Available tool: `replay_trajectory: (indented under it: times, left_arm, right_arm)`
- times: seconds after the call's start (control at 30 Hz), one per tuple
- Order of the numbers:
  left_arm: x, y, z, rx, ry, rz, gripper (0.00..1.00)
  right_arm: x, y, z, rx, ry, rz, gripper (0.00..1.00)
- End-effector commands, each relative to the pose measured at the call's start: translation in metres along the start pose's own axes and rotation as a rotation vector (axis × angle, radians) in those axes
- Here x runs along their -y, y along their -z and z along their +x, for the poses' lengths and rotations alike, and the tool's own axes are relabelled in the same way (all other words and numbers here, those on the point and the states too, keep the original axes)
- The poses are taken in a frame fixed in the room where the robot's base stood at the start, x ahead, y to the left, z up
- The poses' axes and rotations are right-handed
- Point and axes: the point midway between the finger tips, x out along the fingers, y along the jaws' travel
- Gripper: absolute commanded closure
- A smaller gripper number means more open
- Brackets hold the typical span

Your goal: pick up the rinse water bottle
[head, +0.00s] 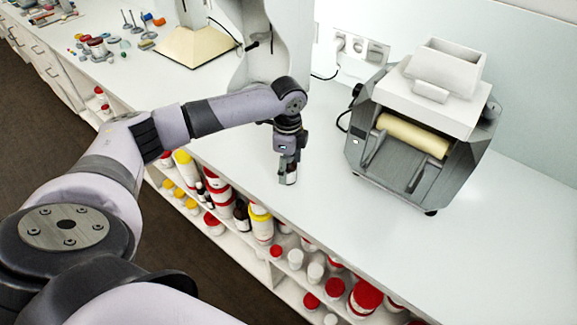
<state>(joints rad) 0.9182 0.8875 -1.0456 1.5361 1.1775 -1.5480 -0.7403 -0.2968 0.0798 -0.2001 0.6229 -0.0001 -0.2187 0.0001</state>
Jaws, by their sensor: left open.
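My left gripper (287,170) points straight down over the white counter (245,140), left of the roller mill. A small bottle with a pale label (291,176) stands on the counter at its fingertips, and the fingers hide much of it. The jaws are open around or right beside it; I cannot tell which, nor whether they touch it. The label is too small to read, so I cannot confirm it is the rinse water bottle. My right gripper is out of view.
The roller mill (412,150) with a cream roller stands to the right. A beige tapered base (195,45) stands behind left. Several bottles and jars (262,222) fill shelves below the counter's front edge. Small tools and coloured items lie at the far left. Counter around the gripper is clear.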

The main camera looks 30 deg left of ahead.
Motion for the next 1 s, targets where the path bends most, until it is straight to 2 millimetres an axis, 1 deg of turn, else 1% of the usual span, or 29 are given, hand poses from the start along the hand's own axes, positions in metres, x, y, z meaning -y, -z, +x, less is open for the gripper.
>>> replay_trajectory:
  times: [0.1, 0.3, 0.33, 1.0]
  left_arm:
    - [-0.0004, -0.0003, 0.0077, 0.001, 0.000, 0.001, 0.37]
    - [-0.0002, -0.0001, 0.0085, 0.001, 0.001, 0.001, 0.37]
    - [-0.0003, -0.0001, 0.0085, 0.001, 0.000, 0.001, 0.39]
    - [-0.0002, 0.0001, 0.0079, 0.001, 0.000, 0.001, 0.83]
  right_arm:
    - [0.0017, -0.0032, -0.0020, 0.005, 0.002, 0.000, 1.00]
    - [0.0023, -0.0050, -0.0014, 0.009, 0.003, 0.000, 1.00]
    - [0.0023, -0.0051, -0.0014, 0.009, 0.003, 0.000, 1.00]
    - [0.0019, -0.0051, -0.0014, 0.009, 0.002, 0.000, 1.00]
